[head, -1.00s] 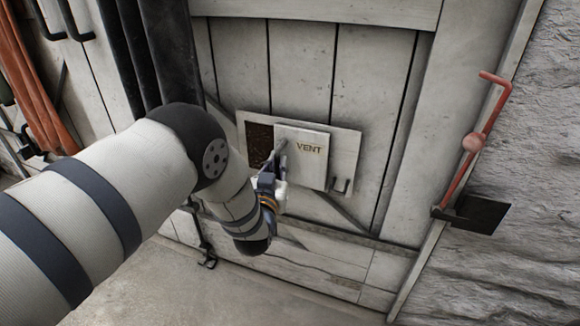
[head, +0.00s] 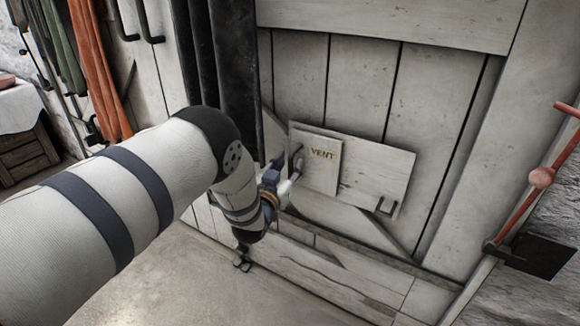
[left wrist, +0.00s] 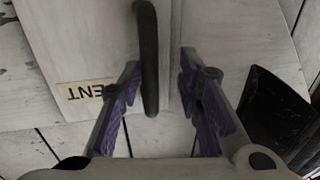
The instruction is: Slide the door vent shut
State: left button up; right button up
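The vent's sliding plate (head: 324,172), pale and marked VENT, sits at the left end of its wider backing board (head: 375,165) on the door. No dark opening shows beside the plate. The dark upright handle (left wrist: 148,60) of the plate shows in the left wrist view. My left gripper (head: 290,172) is at the plate's left part in the head view. In the wrist view its fingers (left wrist: 162,85) are apart, with the handle between them, nearer the left finger. The handle appears to touch that finger or lie close to it. My right gripper is not in view.
A red bar with a round knob (head: 541,178) is at the right by the rock wall. Black vertical strips (head: 215,70) hang left of the vent. The floor below is clear.

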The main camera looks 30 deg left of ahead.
pick_arm(q)
jog(key=shift+d, duration=0.1)
jog(key=s+d, duration=0.2)
jog(key=s, duration=0.9)
jog(key=shift+s, duration=0.4)
